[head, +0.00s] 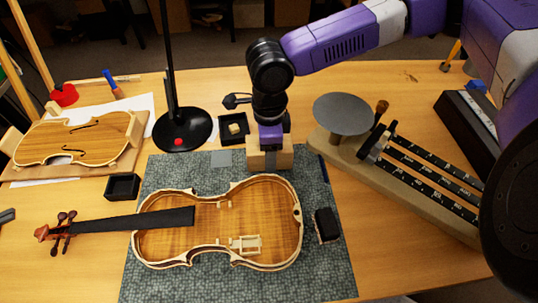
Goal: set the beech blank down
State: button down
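The beech blank (284,158) is a pale wood block near the back edge of the grey-green mat (332,270), behind the violin. My gripper (267,160) comes straight down on it, with one grey finger lying across its near face. The far finger is hidden behind the block, and the gripper looks shut on it. I cannot tell from this view whether the block's underside touches the surface or hangs just above it.
The open violin body (218,243) lies in front of the block. A triple-beam balance (322,142) with a round grey pan (342,112) stands right. Left are a black tray (242,137) holding a small pale piece, a lamp base (183,130), and an empty black box (122,187).

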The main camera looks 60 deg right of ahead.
jog(key=shift+f, duration=0.6)
jog(key=shift+f, duration=0.1)
jog(key=shift+c, duration=2.1)
grip_release()
notch_tip(320, 180, up, 12)
jog(key=p, duration=0.4)
jog(key=shift+p, duration=0.4)
